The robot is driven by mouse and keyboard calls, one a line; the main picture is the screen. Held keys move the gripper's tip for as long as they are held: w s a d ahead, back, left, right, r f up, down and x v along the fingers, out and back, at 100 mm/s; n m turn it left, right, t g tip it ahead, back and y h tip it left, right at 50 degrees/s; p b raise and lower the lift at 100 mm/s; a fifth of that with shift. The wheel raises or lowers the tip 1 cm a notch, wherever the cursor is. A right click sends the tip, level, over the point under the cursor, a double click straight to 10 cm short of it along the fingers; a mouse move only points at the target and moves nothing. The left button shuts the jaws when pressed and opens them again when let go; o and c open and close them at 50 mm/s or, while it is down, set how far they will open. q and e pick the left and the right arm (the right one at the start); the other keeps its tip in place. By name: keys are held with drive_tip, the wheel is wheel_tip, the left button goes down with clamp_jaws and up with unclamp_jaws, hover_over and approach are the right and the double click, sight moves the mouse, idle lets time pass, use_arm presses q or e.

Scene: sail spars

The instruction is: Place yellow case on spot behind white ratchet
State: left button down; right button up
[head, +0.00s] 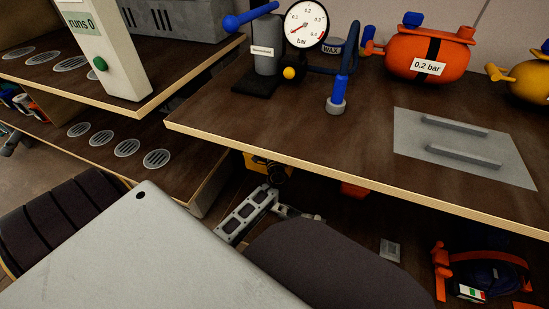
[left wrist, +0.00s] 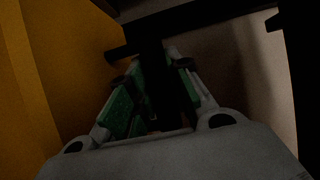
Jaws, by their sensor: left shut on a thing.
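The yellow case (head: 257,166) is partly visible below the front edge of the upper worktop, in shadow. In the left wrist view its yellow side (left wrist: 35,85) fills the left edge. My left gripper (head: 272,188) reaches up to the case from below. In the left wrist view its green-padded fingers (left wrist: 153,75) are shut around a dark upright bar, apparently part of the case's handle. Much of the case is hidden by the worktop and the dark. I cannot make out a white ratchet. My right gripper is not in view.
The worktop edge (head: 330,170) overhangs the case closely. On the worktop are a pump with a gauge (head: 306,25), an orange tank (head: 428,55) and a grey plate (head: 465,148). Lower right holds an orange rack with cords (head: 440,270). The left shelf has round vents (head: 157,159).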

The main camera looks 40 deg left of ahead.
use_arm(q)
drive_tip(key=shift+f+b, duration=0.95)
drive_tip(key=shift+f, duration=1.3)
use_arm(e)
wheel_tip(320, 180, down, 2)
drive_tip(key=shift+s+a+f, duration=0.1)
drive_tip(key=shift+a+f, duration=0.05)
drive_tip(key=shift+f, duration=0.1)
use_arm(q)
drive_tip(key=shift+f, duration=0.1)
drive_tip(key=shift+f+b, duration=0.95)
drive_tip(key=shift+f, duration=0.8)
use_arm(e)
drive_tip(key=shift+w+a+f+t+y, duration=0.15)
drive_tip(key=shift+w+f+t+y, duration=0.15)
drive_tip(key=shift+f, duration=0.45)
use_arm(q)
drive_tip(key=shift+f, duration=0.1)
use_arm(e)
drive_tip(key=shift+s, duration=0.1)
use_arm(q)
drive_tip(key=c, duration=1.3)
unclamp_jaws()
drive_tip(key=shift+f, duration=0.1)
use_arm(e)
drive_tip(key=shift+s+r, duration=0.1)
